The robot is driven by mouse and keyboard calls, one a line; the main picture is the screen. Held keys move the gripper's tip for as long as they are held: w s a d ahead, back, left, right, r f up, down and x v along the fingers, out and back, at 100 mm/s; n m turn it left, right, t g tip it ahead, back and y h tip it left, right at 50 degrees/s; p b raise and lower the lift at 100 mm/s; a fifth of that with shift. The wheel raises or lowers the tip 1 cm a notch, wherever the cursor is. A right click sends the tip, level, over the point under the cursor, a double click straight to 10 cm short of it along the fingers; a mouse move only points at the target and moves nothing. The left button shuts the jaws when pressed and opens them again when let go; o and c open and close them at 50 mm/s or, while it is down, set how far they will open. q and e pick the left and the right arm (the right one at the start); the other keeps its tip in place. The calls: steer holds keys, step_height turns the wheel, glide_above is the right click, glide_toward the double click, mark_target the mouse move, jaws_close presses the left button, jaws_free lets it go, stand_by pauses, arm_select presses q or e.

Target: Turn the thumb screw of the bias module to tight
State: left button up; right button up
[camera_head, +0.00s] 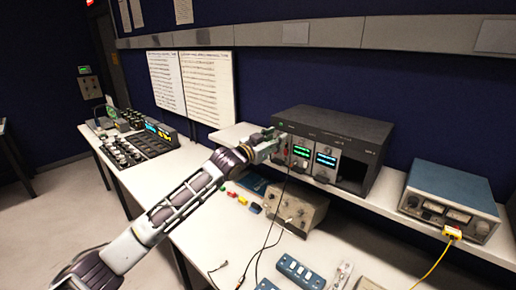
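A dark rack (343,128) stands on the raised shelf and holds several modules side by side. One module (301,155) has a green display and another (325,160) a blue one. I cannot read their labels, so I cannot tell which is the bias module. The thumb screws are too small to make out clearly. My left gripper (272,145) is at the rack's left front edge, by the leftmost module, partly covering it. Whether it touches anything, and whether its fingers are open or shut, I cannot tell. My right gripper is not in view.
An empty bay (351,174) is at the rack's right. A blue-topped power supply (455,191) stands farther right with a yellow cable (436,265). Below, a beige instrument (297,207), loose black cables and blue strips (300,271) lie on the bench.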

arm_select(q)
steer(key=v, duration=1.1)
steer(key=shift+s+a+f, duration=0.1)
stand_by(0.5)
